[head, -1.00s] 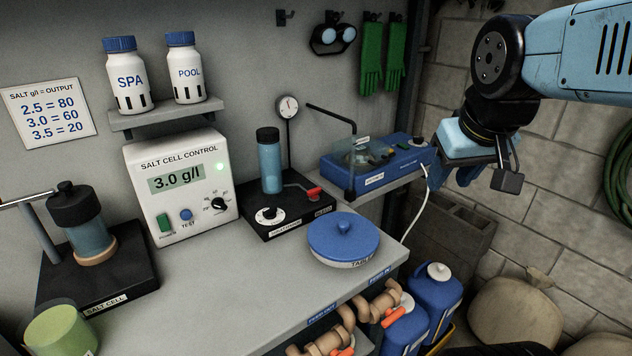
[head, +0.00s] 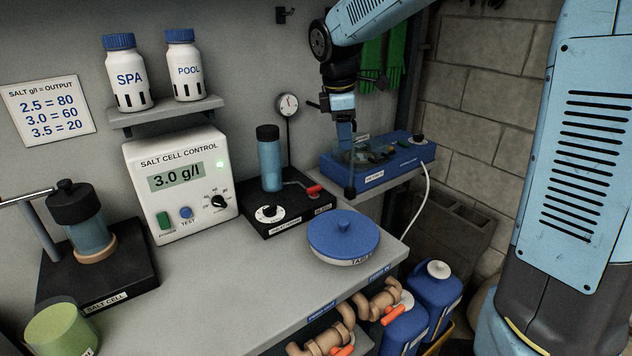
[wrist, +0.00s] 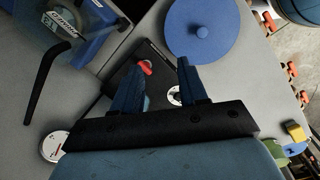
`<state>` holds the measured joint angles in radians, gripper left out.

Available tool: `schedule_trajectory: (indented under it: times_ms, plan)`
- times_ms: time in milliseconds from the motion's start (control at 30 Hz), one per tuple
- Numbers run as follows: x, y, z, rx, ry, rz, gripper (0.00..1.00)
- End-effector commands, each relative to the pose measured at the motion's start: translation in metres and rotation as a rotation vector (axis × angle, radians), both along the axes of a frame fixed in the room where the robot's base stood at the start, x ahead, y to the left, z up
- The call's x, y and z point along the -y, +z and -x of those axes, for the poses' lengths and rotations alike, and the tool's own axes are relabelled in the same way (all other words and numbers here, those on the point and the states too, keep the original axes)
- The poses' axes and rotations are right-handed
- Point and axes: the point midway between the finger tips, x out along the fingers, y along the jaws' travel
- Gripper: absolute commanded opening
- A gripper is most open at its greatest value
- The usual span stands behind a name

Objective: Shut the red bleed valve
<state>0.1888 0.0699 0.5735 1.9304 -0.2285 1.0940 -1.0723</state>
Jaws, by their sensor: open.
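The red bleed valve handle (head: 313,191) sits at the end of a short grey pipe on the black base (head: 290,218), right of a blue cylinder (head: 269,160). My gripper (head: 348,187) hangs fingers down, to the right of the valve and above it, in front of the blue water-test box. In the wrist view, the fingers of my gripper (wrist: 160,68) are apart and empty. The red handle (wrist: 145,67) shows between them, close to the left fingertip, with the base beneath. Whether the valve is open or shut I cannot tell.
A blue round lid (head: 344,236) lies on the bench near the valve. The blue box (head: 400,152) with a clear cover stands behind my gripper. A gauge (head: 287,106) on a stem rises behind the cylinder. A white dial (head: 269,214) is on the base's front.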

Motion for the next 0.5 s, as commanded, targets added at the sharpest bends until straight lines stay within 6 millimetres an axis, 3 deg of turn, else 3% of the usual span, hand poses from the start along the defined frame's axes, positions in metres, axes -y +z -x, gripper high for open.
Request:
schedule_trajectory:
  times_ms: [200,500]
  plan:
    - [-0.032,-0.025,-0.048,-0.096,0.297,-0.026,0.43]
    - [-0.057,-0.044,-0.086,-0.154,0.565,-0.076,0.43]
